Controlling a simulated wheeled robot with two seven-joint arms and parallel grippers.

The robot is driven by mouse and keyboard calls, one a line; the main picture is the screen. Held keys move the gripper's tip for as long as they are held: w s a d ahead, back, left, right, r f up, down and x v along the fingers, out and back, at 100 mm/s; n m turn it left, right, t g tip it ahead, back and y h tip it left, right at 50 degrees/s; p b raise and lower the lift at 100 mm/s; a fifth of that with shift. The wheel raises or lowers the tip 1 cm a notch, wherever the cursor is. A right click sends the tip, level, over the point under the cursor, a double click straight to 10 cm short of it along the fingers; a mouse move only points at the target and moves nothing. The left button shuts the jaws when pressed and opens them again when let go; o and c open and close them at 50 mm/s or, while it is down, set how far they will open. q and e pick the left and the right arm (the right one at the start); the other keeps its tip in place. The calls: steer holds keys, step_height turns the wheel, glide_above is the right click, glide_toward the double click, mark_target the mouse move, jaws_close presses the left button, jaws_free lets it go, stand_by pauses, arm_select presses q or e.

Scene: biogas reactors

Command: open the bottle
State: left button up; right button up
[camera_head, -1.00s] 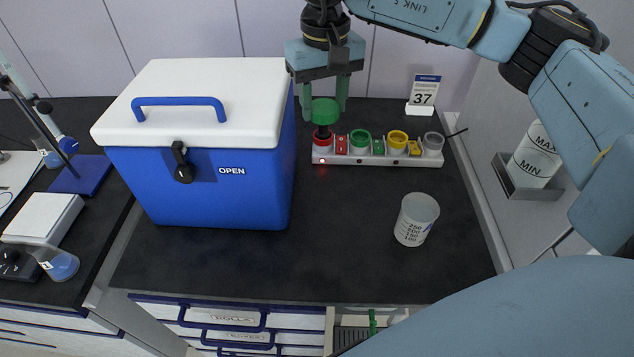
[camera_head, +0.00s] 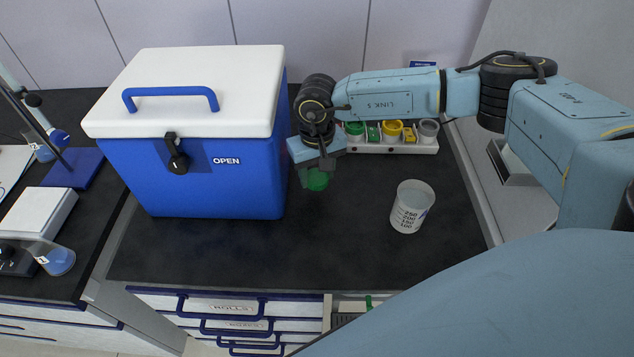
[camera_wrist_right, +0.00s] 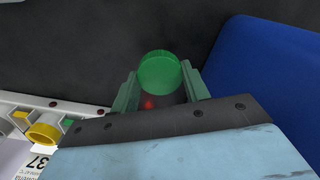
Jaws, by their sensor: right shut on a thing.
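A round green piece (camera_head: 317,180), which looks like a cap or lid, is between the fingers of my right gripper (camera_head: 311,176). In the right wrist view the same green piece (camera_wrist_right: 160,72) sits between the two green fingers of the gripper (camera_wrist_right: 160,88), which is shut on it. It is over the dark bench, right of the blue cooler and in front of the socket strip. Whether a bottle body hangs under it is hidden. No separate bottle can be made out. My left gripper is not in view.
The blue cooler (camera_head: 205,175) with its white lid stands close on the left. The white strip (camera_head: 425,147) with coloured sockets runs behind my right arm. A clear beaker (camera_head: 411,207) stands at the right. The bench front between cooler and beaker is clear.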

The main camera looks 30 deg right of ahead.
mark_target(317, 176)
steer(key=shift+f, duration=1.9)
steer(key=shift+f, duration=0.1)
steer(key=o, duration=1.1)
step_height(317, 176, up, 12)
steer(key=shift+r, duration=0.15)
